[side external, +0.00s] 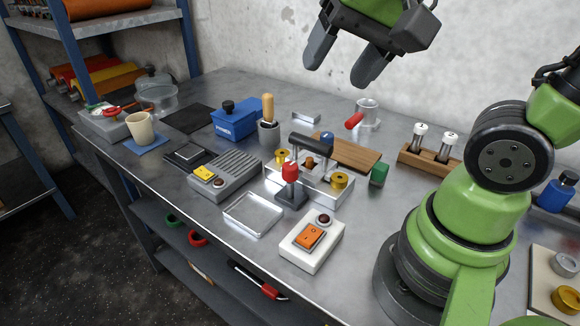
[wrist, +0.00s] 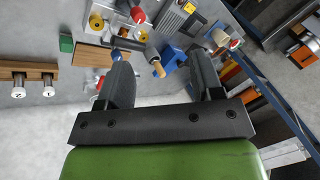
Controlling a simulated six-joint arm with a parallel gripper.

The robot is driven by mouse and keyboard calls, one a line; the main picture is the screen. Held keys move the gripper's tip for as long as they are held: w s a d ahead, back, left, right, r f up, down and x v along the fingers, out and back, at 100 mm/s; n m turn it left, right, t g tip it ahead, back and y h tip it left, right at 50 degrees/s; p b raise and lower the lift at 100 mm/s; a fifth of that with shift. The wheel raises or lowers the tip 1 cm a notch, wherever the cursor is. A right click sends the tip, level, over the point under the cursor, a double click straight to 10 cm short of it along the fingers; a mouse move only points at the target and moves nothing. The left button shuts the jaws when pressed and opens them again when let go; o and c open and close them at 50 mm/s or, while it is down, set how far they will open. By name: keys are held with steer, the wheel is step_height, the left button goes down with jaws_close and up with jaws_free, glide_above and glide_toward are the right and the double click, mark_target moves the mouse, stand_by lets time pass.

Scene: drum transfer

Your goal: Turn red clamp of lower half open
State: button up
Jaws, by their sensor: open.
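A red-topped clamp (side external: 290,172) stands upright on a dark grey foot at the front of a silver metal housing (side external: 327,191). The housing has brass-yellow rings and a dark cylinder across its top. In the wrist view, a red part, seemingly the same clamp (wrist: 137,14), shows near the top edge. A second red handle (side external: 355,121) leans by a pale cylinder behind the wooden board; I cannot tell whether it is a clamp. My gripper (side external: 343,60) is open and empty, high above the back of the bench, apart from everything. Its fingers also show in the wrist view (wrist: 160,65).
A wooden board (side external: 350,153) and green block (side external: 379,173) are beside the housing. A wooden-handled tool (side external: 268,107) stands upright near a blue box (side external: 235,119). A grey ribbed unit (side external: 232,172), a clear tray (side external: 253,214) and a white switch box (side external: 312,240) are in front.

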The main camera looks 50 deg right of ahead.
steer(key=w+d+f+m+g+h, duration=0.1)
steer(key=w+d+f+m+g, duration=0.15)
steer(key=w+f+m, duration=0.4)
steer(key=m+g, duration=0.3)
steer(key=m, duration=0.3)
glide_above(289, 166)
step_height(289, 166, down, 8)
steer(key=shift+r, duration=0.1)
step_height(289, 166, down, 10)
steer(key=shift+r, duration=0.25)
steer(key=c, duration=0.9)
